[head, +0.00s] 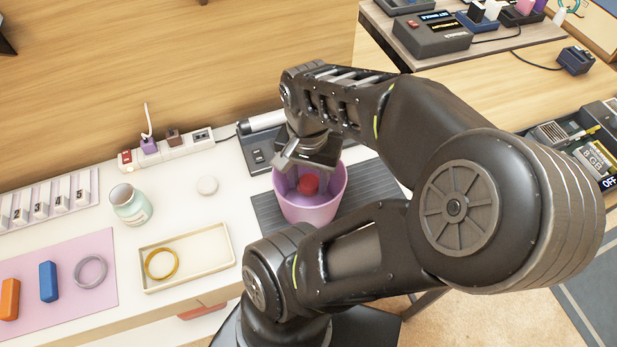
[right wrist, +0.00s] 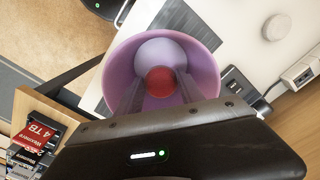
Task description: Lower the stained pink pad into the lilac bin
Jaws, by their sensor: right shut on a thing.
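The lilac bin (head: 307,210) stands upright on the dark ribbed mat, and its round mouth also shows in the right wrist view (right wrist: 205,65). My right gripper (head: 309,182) points down into the bin's mouth, with its fingertips below the rim. It is shut on a small round thing, the pad (head: 308,185), which looks red rather than pink. The pad also shows between the fingers in the right wrist view (right wrist: 160,82), over the bin's pale inside. I cannot tell whether it touches the bottom, and no stain can be made out. My left gripper is not in view.
Left of the bin are a glass jar (head: 131,205), a white round disc (head: 207,185) and a cream tray (head: 212,233) holding a yellow ring (head: 161,264). A power strip (head: 172,149) lies behind. A clear strip of white desk lies between tray and mat.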

